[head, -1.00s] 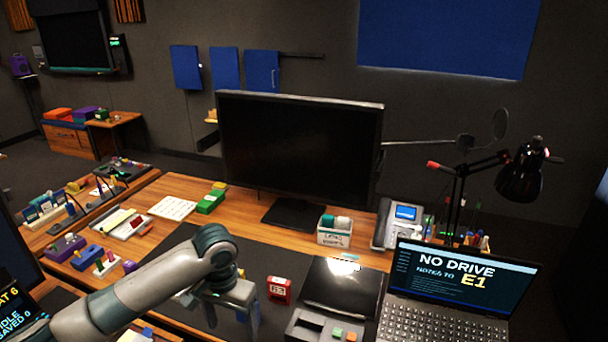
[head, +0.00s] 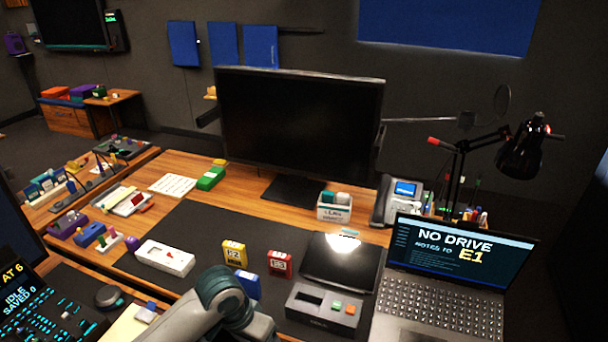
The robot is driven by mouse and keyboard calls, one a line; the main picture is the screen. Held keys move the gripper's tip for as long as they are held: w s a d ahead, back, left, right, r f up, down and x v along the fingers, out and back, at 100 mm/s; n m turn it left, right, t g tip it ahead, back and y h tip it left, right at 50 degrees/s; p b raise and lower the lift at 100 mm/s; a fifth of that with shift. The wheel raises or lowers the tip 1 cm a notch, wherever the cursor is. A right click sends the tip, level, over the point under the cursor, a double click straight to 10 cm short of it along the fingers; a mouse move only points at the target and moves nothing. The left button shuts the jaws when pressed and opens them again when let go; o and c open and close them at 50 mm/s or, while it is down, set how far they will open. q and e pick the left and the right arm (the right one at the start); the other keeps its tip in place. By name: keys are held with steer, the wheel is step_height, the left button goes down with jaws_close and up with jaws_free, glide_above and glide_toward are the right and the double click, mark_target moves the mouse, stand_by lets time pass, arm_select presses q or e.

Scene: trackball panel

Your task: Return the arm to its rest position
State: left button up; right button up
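My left arm (head: 215,303) comes in at the bottom edge, left of the middle, and bends back down out of the picture. Its gripper is not in view, so I cannot see its fingers. The bent joint is just in front of a blue block (head: 247,285) and partly covers it. My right arm and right gripper are not in view.
A yellow block (head: 234,253) and a red block (head: 280,263) stand on the dark mat (head: 190,225). A white box (head: 165,258) is on the left. A grey box with buttons (head: 322,308) and a laptop (head: 440,290) are right. A monitor (head: 300,125) stands behind.

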arm_select(q)
steer(key=s+f+n+t+h, duration=0.15)
steer(key=s+f, duration=0.35)
steer(key=s, duration=0.5)
steer(key=s+a+f+n+t+y, duration=0.15)
steer(key=s+a+y, duration=0.25)
steer(key=s+a, duration=0.95)
step_height(320, 180, down, 28)
steer(key=s+g+b, duration=0.1)
steer(key=g, duration=0.1)
steer(key=s+a+f+g+b, duration=0.1)
steer(key=s+a+f, duration=0.1)
steer(key=s+f, duration=1.6)
step_height(320, 180, down, 2)
steer(key=shift+s+a+f, duration=0.1)
steer(key=shift+s+a, duration=0.15)
steer(key=shift+s, duration=0.1)
